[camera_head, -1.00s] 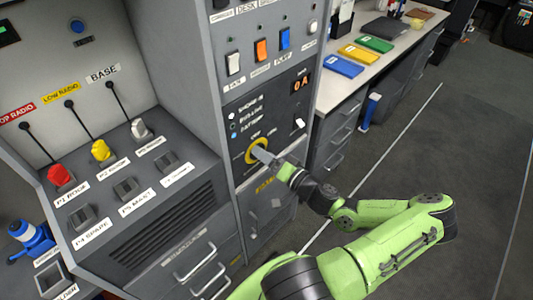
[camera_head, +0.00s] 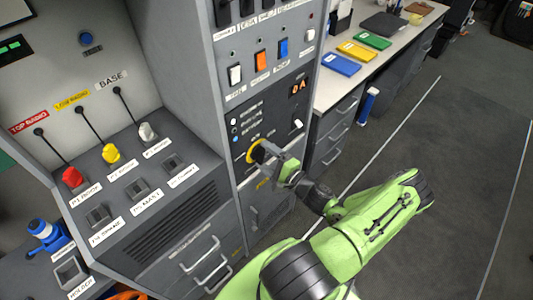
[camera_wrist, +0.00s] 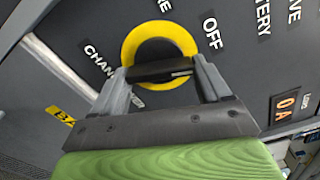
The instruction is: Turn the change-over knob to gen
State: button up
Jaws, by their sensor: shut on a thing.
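The change-over knob (camera_wrist: 160,68) is a black bar handle on a dark disc with a yellow ring, set on the dark panel of the cabinet. It also shows in the head view (camera_head: 254,151), partly covered by my gripper. My gripper (camera_wrist: 162,72) is shut on the knob's bar, one finger at each end. In the wrist view the word OFF lies to the right of the ring and part of the word CHANGE to its left. The gen label cannot be made out. The display (camera_wrist: 286,103) reads 0 A in orange.
Rocker switches in white, orange (camera_head: 260,57) and blue sit above the panel. A sloped console (camera_head: 135,205) with red, yellow and white-topped plugs stands at left. A desk (camera_head: 345,85) with coloured folders is at right. The floor at right is clear.

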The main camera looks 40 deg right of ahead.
jog(key=shift+a+f+m+p, duration=0.1)
jog(key=shift+m+p, duration=0.35)
jog(key=shift+m, duration=1.6)
jog(key=shift+f+m+p, duration=0.1)
jog(key=shift+m+p, duration=0.35)
jog(key=shift+m, duration=1.6)
jog(key=o, duration=1)
jog(key=s, duration=1.5)
jog(key=shift+s+d+p, duration=0.2)
jog(key=shift+s+p, duration=0.2)
